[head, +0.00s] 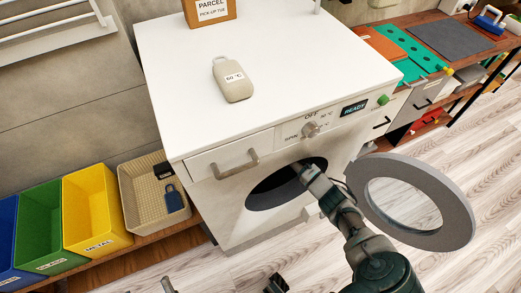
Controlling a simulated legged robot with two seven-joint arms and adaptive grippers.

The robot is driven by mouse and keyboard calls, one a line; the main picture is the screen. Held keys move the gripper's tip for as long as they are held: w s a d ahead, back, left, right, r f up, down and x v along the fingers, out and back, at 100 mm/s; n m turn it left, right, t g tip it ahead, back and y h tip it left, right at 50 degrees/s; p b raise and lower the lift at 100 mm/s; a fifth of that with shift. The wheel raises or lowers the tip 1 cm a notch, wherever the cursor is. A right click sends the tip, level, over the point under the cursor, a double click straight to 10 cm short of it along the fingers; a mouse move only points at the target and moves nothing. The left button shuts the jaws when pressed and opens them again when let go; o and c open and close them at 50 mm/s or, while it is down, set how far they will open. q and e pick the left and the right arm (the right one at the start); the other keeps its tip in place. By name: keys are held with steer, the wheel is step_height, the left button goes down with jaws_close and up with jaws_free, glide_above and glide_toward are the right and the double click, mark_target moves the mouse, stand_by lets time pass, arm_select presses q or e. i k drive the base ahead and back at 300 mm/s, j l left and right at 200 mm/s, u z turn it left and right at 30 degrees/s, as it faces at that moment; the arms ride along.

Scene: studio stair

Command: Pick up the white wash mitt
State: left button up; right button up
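My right arm reaches from the lower right to the round drum opening (268,192). My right gripper is at or inside that opening, and its fingertips are hidden. Parts that may be my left gripper (222,285) show at the bottom edge, mostly cut off.
The ring-shaped washer door (414,200) stands open right of my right arm. A beige basket (138,196) holds a dark blue mitt-like piece (173,198). Coloured bins (92,212) stand left. A parcel box (209,10) stands at the back.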

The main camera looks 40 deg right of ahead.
mark_target(233, 81)
steer(key=k+j, duration=0.2)
steer(key=k, duration=0.3)
steer(key=k+j, duration=0.15)
steer(key=k, duration=0.35)
